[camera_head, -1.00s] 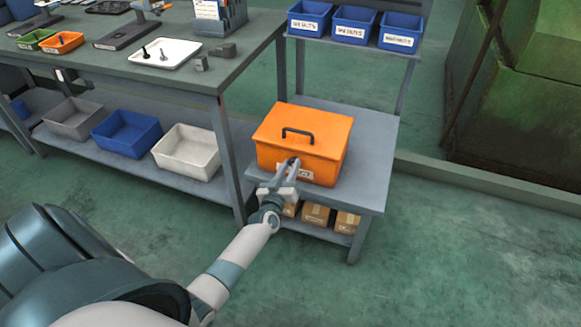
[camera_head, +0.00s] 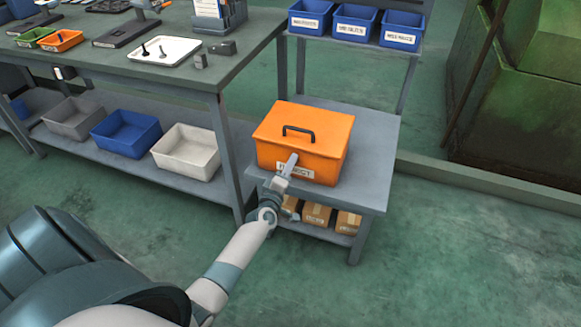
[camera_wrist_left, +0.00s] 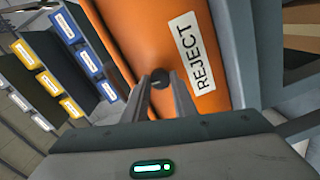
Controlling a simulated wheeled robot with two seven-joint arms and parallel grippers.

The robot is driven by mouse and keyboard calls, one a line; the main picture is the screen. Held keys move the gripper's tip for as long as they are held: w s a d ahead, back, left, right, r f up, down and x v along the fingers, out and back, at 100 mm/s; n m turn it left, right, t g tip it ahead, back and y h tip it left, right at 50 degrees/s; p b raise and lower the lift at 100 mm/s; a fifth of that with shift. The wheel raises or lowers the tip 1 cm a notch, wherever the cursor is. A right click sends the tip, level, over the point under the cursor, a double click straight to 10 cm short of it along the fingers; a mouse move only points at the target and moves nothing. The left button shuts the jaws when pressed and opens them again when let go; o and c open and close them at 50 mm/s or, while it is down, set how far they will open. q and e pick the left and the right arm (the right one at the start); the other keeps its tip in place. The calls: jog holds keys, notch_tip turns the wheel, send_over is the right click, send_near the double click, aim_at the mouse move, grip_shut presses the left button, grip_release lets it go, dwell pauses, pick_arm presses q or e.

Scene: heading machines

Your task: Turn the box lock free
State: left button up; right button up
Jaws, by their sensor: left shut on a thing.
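The orange box (camera_head: 310,133) has a black handle on its closed lid and a white REJECT label on its front. It sits on the grey stand, and its front fills the upper middle of the left wrist view (camera_wrist_left: 140,35). My left gripper (camera_head: 292,160) is at the box's front, beside the label. The wrist view shows its two fingers shut on the small dark round lock (camera_wrist_left: 161,76). In the head view the fingers hide the lock. My right gripper is not in view.
The grey stand (camera_head: 372,150) has small cartons (camera_head: 317,214) on its lower shelf and blue bins (camera_head: 355,24) on its upper shelf. A workbench (camera_head: 225,75) stands close on the left. Open floor lies in front and to the right.

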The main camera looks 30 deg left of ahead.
pick_arm(q)
jog(key=shift+n, duration=0.7)
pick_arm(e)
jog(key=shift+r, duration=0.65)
pick_arm(q)
jog(key=o, duration=1)
jog(key=shift+o, duration=0.2)
jog(key=shift+s, duration=0.1)
jog(key=v, duration=1.7)
jog(key=shift+s, duration=0.15)
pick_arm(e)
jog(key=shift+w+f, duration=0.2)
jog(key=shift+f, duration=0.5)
pick_arm(q)
jog(key=shift+f, duration=0.1)
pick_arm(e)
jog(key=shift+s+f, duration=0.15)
